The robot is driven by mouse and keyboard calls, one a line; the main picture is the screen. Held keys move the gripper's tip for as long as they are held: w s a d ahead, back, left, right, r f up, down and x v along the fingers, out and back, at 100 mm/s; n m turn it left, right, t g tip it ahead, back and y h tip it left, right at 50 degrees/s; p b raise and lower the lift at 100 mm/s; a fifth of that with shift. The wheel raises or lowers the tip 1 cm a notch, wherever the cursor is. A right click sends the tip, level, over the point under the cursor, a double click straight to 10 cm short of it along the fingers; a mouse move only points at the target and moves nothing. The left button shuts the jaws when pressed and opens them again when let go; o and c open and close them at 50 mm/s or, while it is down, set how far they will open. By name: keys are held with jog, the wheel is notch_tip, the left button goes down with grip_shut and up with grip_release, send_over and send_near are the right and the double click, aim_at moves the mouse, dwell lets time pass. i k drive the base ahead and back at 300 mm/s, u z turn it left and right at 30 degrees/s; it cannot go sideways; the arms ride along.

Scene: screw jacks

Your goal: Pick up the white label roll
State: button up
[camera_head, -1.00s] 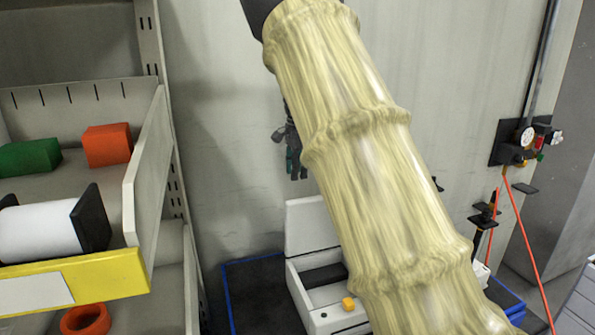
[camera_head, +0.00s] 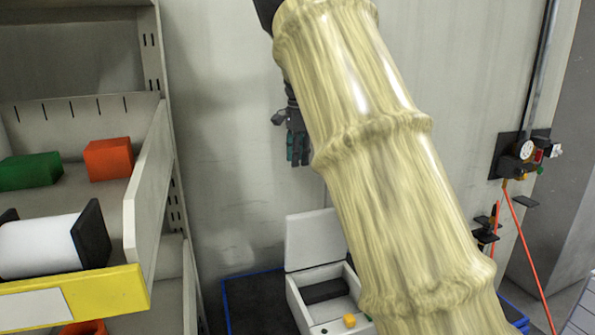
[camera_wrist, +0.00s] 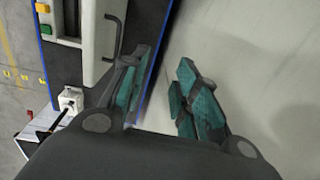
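The white label roll (camera_head: 40,246) lies on its side on the shelf at the left of the head view, with black end pieces; its left part is cut by the frame edge. My gripper (camera_wrist: 160,88) shows in the wrist view with its teal-padded fingers apart and nothing between them. In the head view my gripper (camera_head: 291,135) is partly hidden behind my sleeved arm, in front of the wall, well to the right of the roll. The roll does not show in the wrist view.
The shelf's yellow front edge (camera_head: 105,291) and grey side wall (camera_head: 150,185) bound the roll. An orange block (camera_head: 108,159) and a green block (camera_head: 30,171) sit behind it. A white box with open lid (camera_head: 318,285) stands below, right of the shelf.

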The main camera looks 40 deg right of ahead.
aim_at(43, 247)
jog(key=k, duration=2)
